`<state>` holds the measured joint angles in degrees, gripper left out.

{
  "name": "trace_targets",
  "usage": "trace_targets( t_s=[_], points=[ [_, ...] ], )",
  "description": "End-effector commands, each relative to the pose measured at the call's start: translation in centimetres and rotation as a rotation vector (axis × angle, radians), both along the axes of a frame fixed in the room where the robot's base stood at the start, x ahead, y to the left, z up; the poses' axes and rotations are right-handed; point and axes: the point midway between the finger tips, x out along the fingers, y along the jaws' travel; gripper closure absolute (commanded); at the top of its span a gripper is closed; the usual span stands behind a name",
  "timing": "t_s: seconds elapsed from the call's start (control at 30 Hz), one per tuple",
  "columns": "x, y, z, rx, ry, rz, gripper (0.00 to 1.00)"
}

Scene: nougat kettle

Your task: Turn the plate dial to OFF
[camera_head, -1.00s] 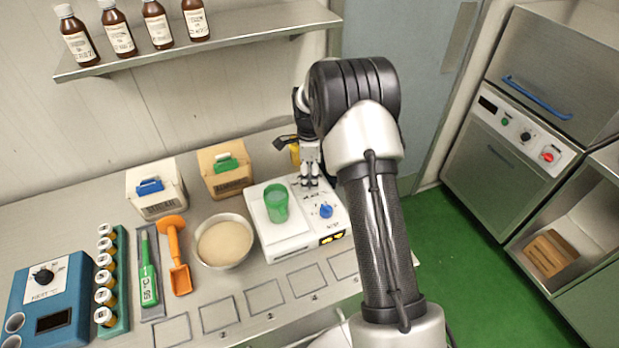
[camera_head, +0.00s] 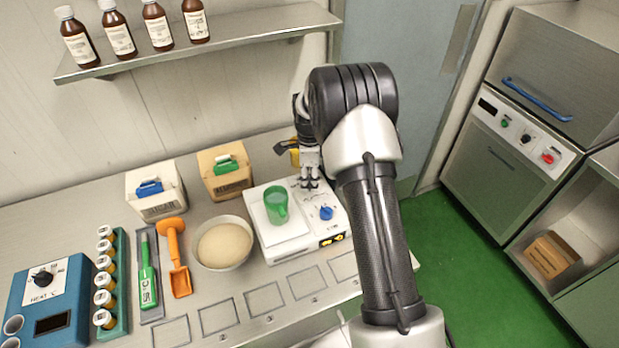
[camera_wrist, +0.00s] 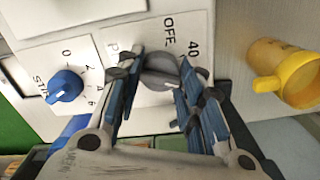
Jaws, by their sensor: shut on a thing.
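The plate dial (camera_wrist: 160,72) is a grey knob on a white panel, seen in the wrist view between my fingers. The words OFF and 40 stand beside it, and a label starting with P is partly covered by a finger. Which mark the knob points to I cannot tell. My gripper (camera_head: 311,182) reaches down onto the back right of the white hot plate unit (camera_head: 285,246) and is shut on the dial. My fingers hide the dial in the head view. A blue STIR knob (camera_head: 326,212) sits nearby; it also shows in the wrist view (camera_wrist: 65,86).
A green beaker (camera_head: 277,208) stands on the plate, left of my gripper. A yellow mug (camera_wrist: 285,72) is close to the dial's panel. A bowl of pale powder (camera_head: 223,243) and an orange scoop (camera_head: 177,258) lie left. A bottle shelf (camera_head: 205,40) hangs above.

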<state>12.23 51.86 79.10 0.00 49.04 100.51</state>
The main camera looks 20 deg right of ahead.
Motion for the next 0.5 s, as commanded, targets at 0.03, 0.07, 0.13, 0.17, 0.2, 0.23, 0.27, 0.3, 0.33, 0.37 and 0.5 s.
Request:
trace_targets(
  t_s=[0.03,0.07,0.13,0.17,0.2,0.23,0.27,0.3,0.33,0.37,0.5],
  points=[
    [0.0,0.0,0.02,0.0,0.0,0.0,0.84],
    [0.0,0.0,0.02,0.0,0.0,0.0,0.86],
    [0.0,0.0,0.02,0.0,0.0,0.0,0.89],
    [0.0,0.0,0.02,0.0,0.0,0.0,0.89],
    [0.0,0.0,0.02,0.0,0.0,0.002,0.89],
    [0.0,0.0,0.02,0.0,0.0,0.003,0.89],
    [0.0,0.0,0.03,0.0,0.0,0.006,0.89],
    [0.0,0.0,0.03,0.0,0.0,0.011,0.89],
    [0.0,0.0,0.03,0.0,0.0,0.016,0.89],
    [0.0,0.0,0.03,0.0,0.0,0.023,0.89],
    [0.0,0.0,0.04,0.0,0.0,0.078,0.89]
  ],
)
